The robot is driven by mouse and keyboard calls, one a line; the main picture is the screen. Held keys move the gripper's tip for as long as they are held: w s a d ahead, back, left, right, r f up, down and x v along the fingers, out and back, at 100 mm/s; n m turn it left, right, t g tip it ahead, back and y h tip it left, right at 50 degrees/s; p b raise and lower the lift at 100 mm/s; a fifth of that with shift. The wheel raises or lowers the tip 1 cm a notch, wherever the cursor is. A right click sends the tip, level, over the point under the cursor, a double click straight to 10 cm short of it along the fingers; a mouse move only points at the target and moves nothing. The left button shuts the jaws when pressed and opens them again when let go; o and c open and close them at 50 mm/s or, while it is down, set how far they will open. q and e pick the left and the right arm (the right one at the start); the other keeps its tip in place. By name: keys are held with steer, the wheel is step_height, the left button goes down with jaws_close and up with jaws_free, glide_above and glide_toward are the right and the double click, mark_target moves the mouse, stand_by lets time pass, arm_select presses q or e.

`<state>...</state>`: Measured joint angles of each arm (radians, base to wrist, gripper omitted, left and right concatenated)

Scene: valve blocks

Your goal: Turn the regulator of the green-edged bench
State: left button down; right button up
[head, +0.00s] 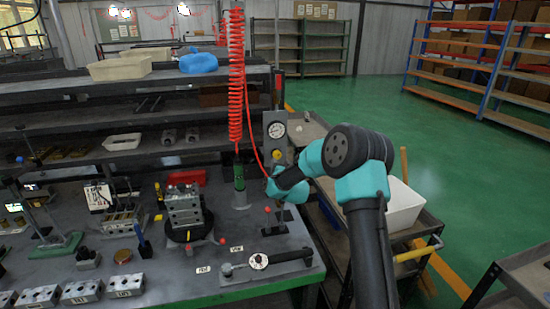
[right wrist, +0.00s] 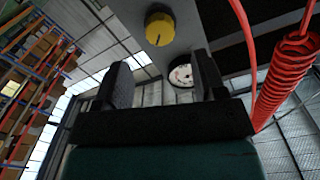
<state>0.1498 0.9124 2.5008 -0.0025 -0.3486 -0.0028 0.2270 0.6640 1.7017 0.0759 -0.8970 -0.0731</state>
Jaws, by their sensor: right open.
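The green-edged bench (head: 235,296) fills the lower left of the head view. At its right end a grey upright panel carries a round white gauge (head: 276,130) and, below it, the regulator's yellow knob (head: 272,159). My right gripper (head: 273,172) is just below the knob in the head view, its fingers hard to make out there. In the right wrist view the gripper (right wrist: 162,80) is open and empty. The yellow knob (right wrist: 159,28) shows beyond the fingertips, apart from them, and the gauge (right wrist: 181,76) shows between the fingers. My left gripper is out of view.
A red coiled hose (head: 236,80) hangs just left of the panel; it also shows at right in the wrist view (right wrist: 283,80). A valve block (head: 185,207) stands on the bench. A cart with a white bin (head: 402,207) stands to the right. Green floor beyond is clear.

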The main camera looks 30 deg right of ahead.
mark_target(278, 156)
steer(key=shift+w, duration=0.1)
stand_by(0.3)
steer(key=shift+x, duration=3.65)
steer(key=c, duration=0.9)
steer(key=shift+m, duration=0.3)
steer(key=m, duration=0.3)
steer(key=shift+m, duration=0.4)
steer(key=m, duration=0.4)
steer(key=shift+m, duration=0.3)
